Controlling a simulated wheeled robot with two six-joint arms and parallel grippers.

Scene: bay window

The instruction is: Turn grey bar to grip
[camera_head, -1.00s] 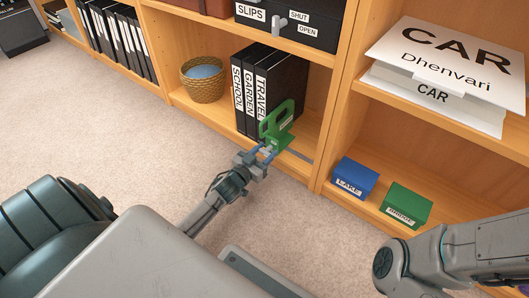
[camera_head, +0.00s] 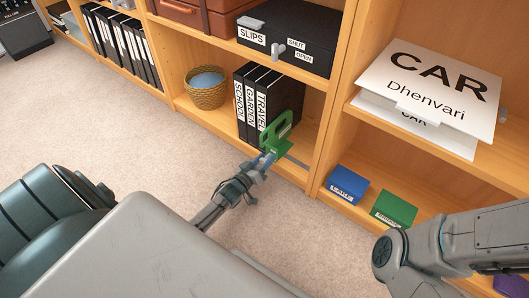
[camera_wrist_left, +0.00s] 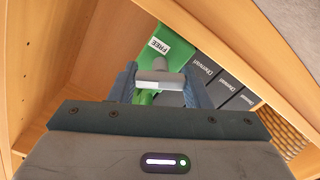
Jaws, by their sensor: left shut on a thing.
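A green bookend (camera_head: 275,133) with a handle-like opening stands on the shelf against black binders (camera_head: 256,103). In the left wrist view, the green bookend (camera_wrist_left: 165,60) shows a white label reading FREE. A pale grey bar (camera_wrist_left: 160,80) sits in front of it, on a short grey stem. My left gripper (camera_head: 266,160) reaches the foot of the bookend. In the left wrist view, the left gripper (camera_wrist_left: 160,85) is shut on the grey bar, with a finger at each side. Any GRIP label is hidden or too small to read. My right gripper is out of view.
A wicker basket (camera_head: 206,90) stands left of the binders. A black SLIPS box (camera_head: 290,38) is on the shelf above. Blue (camera_head: 346,185) and green (camera_head: 394,208) boxes sit right of the wooden upright (camera_head: 331,110). Carpet (camera_head: 120,120) is clear in front.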

